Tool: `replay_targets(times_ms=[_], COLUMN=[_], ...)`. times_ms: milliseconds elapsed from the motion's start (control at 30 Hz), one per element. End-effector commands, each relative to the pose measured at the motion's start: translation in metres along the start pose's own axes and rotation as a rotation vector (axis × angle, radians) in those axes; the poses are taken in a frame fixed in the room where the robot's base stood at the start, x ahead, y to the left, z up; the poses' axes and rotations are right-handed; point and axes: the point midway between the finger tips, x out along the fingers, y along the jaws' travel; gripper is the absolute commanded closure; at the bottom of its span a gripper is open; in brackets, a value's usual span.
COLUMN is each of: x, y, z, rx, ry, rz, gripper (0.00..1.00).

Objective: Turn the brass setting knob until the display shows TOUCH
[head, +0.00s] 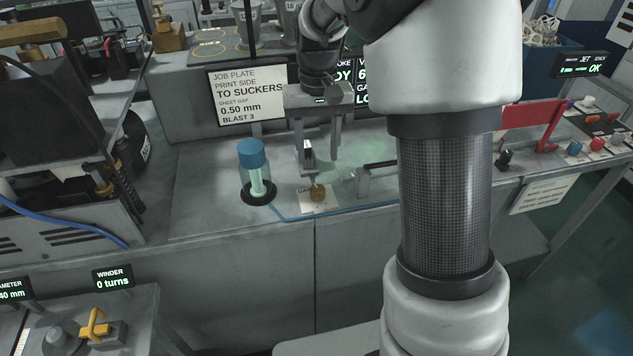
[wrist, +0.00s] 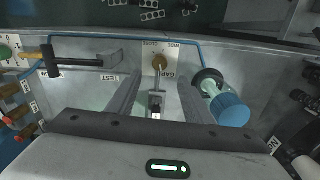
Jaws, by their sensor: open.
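The brass setting knob (head: 317,192) sits on a pale label on the grey bench front, below my gripper. In the wrist view the knob (wrist: 159,62) lies beyond the fingertips, beside lettering that seems to read GAP. My gripper (head: 320,168) is open, its fingers pointing down above the knob; in the wrist view the gripper (wrist: 159,83) has a finger on each side of a slim metal piece running toward the knob. I cannot tell whether they touch it.
A blue-capped glass cylinder (head: 253,165) stands close left of the knob. A metal bracket (head: 370,177) with a rod lies to its right. A job plate sign (head: 248,96) stands behind. A red lever (head: 535,120) and buttons are at the right. A blue line runs along the bench edge.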

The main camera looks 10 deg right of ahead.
Motion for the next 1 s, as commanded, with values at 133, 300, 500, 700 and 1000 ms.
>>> replay_targets(times_ms=[133,300,500,700,1000], x=[0.035,0.070,0.096,0.106,0.106], y=[0.000,0.000,0.000,0.000,0.000], z=[0.001,0.001,0.001,0.000,0.000], rx=[0.000,-0.001,-0.001,0.000,-0.001], ry=[-0.005,-0.004,-0.002,0.000,0.001], rz=[0.001,0.001,0.001,0.000,0.000], gripper=[0.54,0.54,0.54,0.54,0.65])
